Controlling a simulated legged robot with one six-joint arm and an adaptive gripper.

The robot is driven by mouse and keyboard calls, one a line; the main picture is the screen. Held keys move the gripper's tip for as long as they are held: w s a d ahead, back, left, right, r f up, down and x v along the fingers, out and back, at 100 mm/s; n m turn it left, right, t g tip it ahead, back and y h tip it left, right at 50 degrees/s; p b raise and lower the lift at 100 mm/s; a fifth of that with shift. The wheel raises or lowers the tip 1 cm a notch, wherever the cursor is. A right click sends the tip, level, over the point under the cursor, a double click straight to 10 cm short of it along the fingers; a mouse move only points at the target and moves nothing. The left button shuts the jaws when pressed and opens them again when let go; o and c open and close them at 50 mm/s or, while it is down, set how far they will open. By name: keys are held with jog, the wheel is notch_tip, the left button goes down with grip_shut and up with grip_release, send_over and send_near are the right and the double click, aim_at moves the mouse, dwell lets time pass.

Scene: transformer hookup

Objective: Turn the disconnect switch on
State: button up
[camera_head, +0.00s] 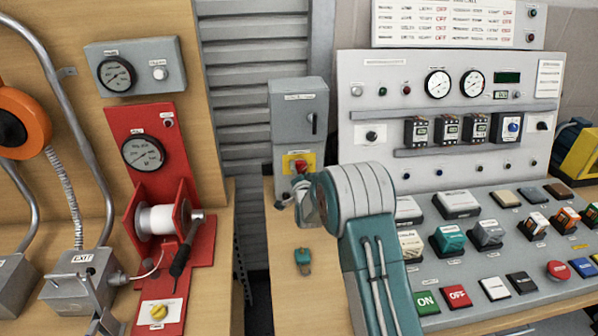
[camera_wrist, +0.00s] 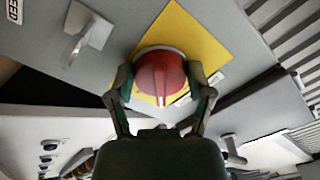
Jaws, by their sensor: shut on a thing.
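A red rotary knob (camera_wrist: 160,75) with a raised ridge and a white mark sits on a yellow plate (camera_wrist: 207,48). In the head view the red knob (camera_head: 302,166) and yellow plate (camera_head: 288,161) are on the lower front of a grey wall box (camera_head: 287,101). My gripper (camera_wrist: 166,88) has its two fingers around opposite sides of the knob, shut on it. In the head view my gripper (camera_head: 295,192) is just below the knob, partly hidden by my arm. Higher on the box is a dark lever handle (camera_head: 314,123), which also shows in the wrist view (camera_wrist: 86,38).
A control panel (camera_head: 375,75) with gauges and breakers stands right of the box, above a sloped console (camera_head: 480,283) of buttons. A small teal padlock-like object (camera_head: 303,257) lies on the wooden bench (camera_head: 285,300). A red winch stand (camera_head: 190,255) is at left.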

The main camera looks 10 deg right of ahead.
jog(key=m, duration=0.4)
jog(key=shift+r+m, duration=0.1)
jog(key=shift+m, duration=1.9)
jog(key=shift+d, duration=0.1)
jog(key=o, duration=1.1)
jog(key=shift+w, duration=0.1)
jog(key=shift+o, duration=0.2)
jog(key=shift+s, duration=0.35)
jog(key=s, duration=1.1)
jog(key=shift+s, duration=0.15)
